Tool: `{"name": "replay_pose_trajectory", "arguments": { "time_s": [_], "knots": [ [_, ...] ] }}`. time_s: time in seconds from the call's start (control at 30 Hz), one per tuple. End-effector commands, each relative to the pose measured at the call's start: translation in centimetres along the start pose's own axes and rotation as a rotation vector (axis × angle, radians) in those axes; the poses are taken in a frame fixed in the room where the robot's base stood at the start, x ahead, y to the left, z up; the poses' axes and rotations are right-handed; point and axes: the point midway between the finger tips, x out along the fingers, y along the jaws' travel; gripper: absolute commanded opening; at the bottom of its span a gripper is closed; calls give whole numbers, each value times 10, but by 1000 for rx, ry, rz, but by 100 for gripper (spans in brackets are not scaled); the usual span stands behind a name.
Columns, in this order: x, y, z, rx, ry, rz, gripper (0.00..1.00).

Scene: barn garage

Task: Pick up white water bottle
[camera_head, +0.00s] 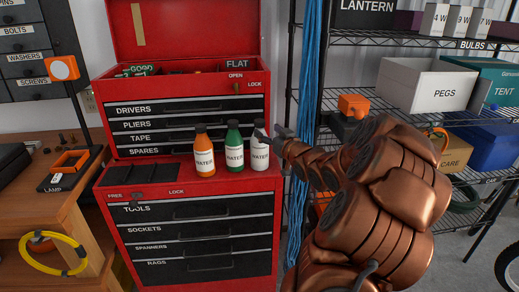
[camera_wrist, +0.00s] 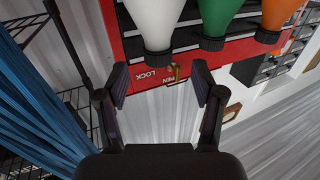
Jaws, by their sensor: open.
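The white water bottle (camera_head: 259,157) stands upright on the red tool chest's ledge, at the right end of a row of 3 bottles. My gripper (camera_head: 268,136) is beside its upper part, coming from the right, and partly covers its cap. In the wrist view, which looks upside down, the white water bottle (camera_wrist: 158,22) shows at the top with its dark cap pointing down. My gripper (camera_wrist: 160,78) is open there, with its two fingers spread and nothing between them. The bottle lies beyond the fingertips; contact cannot be told.
A green bottle (camera_head: 234,152) stands close left of the white one, and an orange bottle (camera_head: 204,155) further left. The red tool chest (camera_head: 189,84) rises behind them. Blue cords (camera_head: 308,75) and a wire shelf (camera_head: 385,40) with boxes are on the right.

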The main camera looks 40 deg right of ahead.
Motion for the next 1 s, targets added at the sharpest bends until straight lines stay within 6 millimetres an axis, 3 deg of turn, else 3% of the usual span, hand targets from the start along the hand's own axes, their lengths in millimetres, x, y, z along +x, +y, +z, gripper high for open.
{"name": "replay_pose_trajectory", "arguments": {
  "time_s": [0.7, 1.0],
  "knots": [
    [61, 3, 6, -3, -1, -1, 68],
    [65, 2, 7, -2, -1, 0, 68]
  ]
}}
